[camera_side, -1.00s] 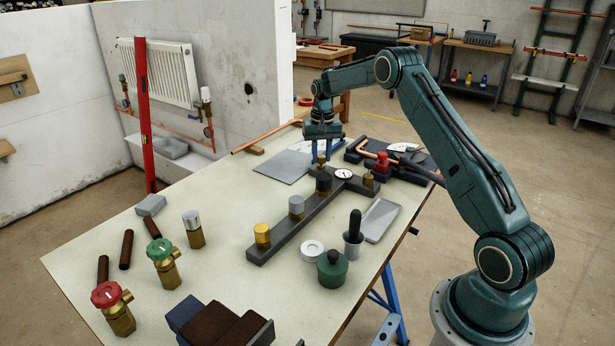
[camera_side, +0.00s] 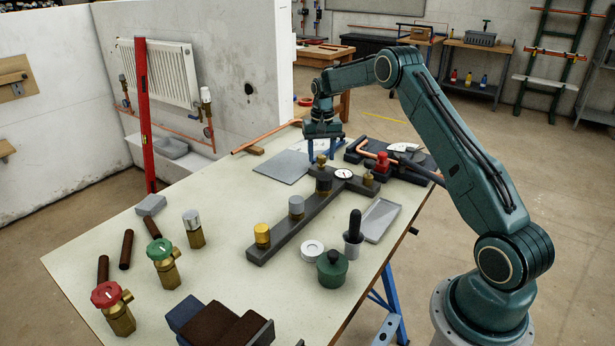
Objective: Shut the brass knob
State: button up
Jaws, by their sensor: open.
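A dark manifold bar (camera_side: 275,240) lies along the table, with several knobs standing on it. A yellow-gold knob (camera_side: 262,233) is at its near end. Beyond it stand a grey knob (camera_side: 296,205) and a black knob (camera_side: 323,182). A small brass knob (camera_side: 321,160) stands at the far end, directly below my gripper (camera_side: 323,154). My gripper points down with its blue fingers spread open, one on either side of the top of this brass knob. I cannot tell whether they touch it. The far side of the knob is hidden.
A dial gauge (camera_side: 344,174) and a brass fitting (camera_side: 368,179) sit on the bar's side branch. A red-topped valve (camera_side: 382,162) and copper pipe (camera_side: 376,150) lie to the right. A grey plate (camera_side: 282,166) lies to the left. Green-topped (camera_side: 159,249) and red-topped (camera_side: 106,294) valves stand front left.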

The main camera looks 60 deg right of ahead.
aim_at(321, 156)
notch_tip(321, 156, up, 14)
jog(key=shift+f, duration=0.2)
dwell(0.4)
jog(key=s+a+r+n+t, duration=0.1)
jog(key=s+a+r+n, duration=0.1)
jog(key=s+a+r, duration=0.65)
jog(key=s+a+r+n+t, duration=0.25)
jog(key=s+a+r, duration=0.25)
jog(key=a, duration=0.6)
jog(key=s+a+f+n, duration=0.1)
jog(key=s+a+f, duration=0.1)
jog(key=s, duration=0.5)
jog(key=s+a+f+n+t, duration=0.1)
jog(key=s+a+f+n, duration=0.1)
jog(key=s+a, duration=0.2)
jog(key=s+a+f+n+t, duration=0.1)
jog(key=s+a, duration=0.3)
jog(key=s, duration=0.6)
jog(key=shift+f+n, duration=0.35)
jog(key=shift+f, duration=0.55)
